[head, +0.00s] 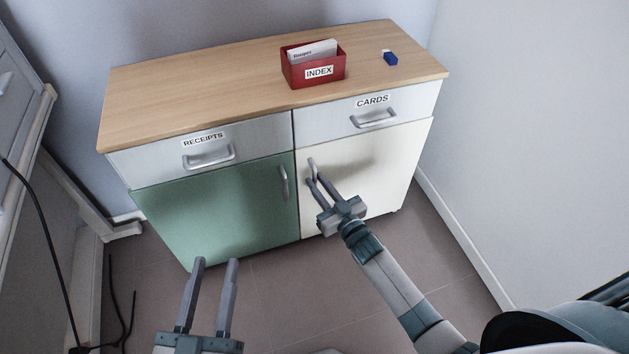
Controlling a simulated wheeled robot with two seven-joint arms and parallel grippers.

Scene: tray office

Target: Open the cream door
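The cream door (385,165) is the right-hand door of the cabinet and looks closed. Its grey vertical handle (311,165) is near its left edge. My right gripper (314,178) is at the lower part of this handle, one finger on each side of it as seen from here. The fingers are a little apart. I cannot tell whether they touch or clamp the handle. My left gripper (215,261) is open and empty, low in front of the green door.
The green door (215,212) with its handle (284,183) is beside the cream one. Above are the RECEIPTS drawer (165,162) and CARDS drawer (412,97), both shut. A red INDEX box (326,82) and a blue object (390,58) stand on top. A wall is at right.

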